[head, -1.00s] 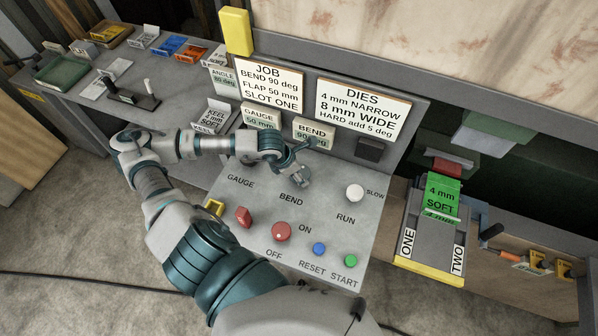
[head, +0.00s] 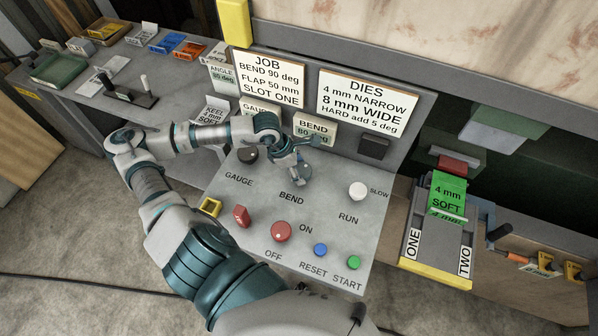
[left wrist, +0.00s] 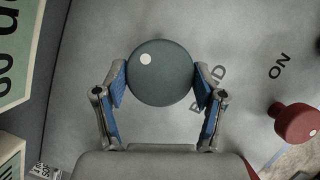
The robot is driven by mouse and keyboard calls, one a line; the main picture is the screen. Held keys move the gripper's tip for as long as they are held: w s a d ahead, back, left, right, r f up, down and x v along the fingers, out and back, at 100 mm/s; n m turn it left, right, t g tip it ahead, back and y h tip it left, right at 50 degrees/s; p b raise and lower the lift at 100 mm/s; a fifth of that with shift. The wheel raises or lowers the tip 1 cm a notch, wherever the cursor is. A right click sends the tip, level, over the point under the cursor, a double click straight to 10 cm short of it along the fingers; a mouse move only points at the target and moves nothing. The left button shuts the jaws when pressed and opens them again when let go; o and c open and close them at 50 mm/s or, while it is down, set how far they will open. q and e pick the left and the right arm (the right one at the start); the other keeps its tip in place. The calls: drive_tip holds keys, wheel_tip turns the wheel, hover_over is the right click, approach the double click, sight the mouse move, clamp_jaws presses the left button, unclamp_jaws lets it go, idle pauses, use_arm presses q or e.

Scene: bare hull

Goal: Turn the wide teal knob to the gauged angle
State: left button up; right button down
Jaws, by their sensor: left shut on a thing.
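The wide teal knob (left wrist: 160,72) is a dark round cap with a white dot near its upper left edge in the left wrist view. My left gripper (left wrist: 160,82) is shut on it, with one blue-padded finger at each side. In the head view my left gripper (head: 302,165) is over the panel above the word BEND and mostly hides the knob. The BEND readout (head: 313,128) appears to show 80 deg, partly covered by my gripper. An ANGLE card (head: 222,74) reads 80 deg. The job card (head: 270,80) reads bend 90 deg. My right gripper is out of view.
A dark GAUGE knob (head: 248,154) sits left of my gripper. A white knob (head: 358,191), red switch (head: 241,216), red knob (head: 281,231), blue button (head: 320,250) and green button (head: 354,262) share the panel. The dies card (head: 367,102) stands behind.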

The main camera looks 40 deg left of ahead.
use_arm(q)
drive_tip(key=shift+f+m+g+b, duration=0.15)
drive_tip(key=shift+m+g+b, duration=0.15)
drive_tip(key=shift+m+b, duration=0.3)
drive_tip(key=o, duration=1.1)
drive_tip(key=shift+w+a, duration=0.1)
drive_tip(key=shift+h, duration=0.3)
drive_tip(key=v, duration=1.2)
drive_tip(key=shift+o, duration=0.2)
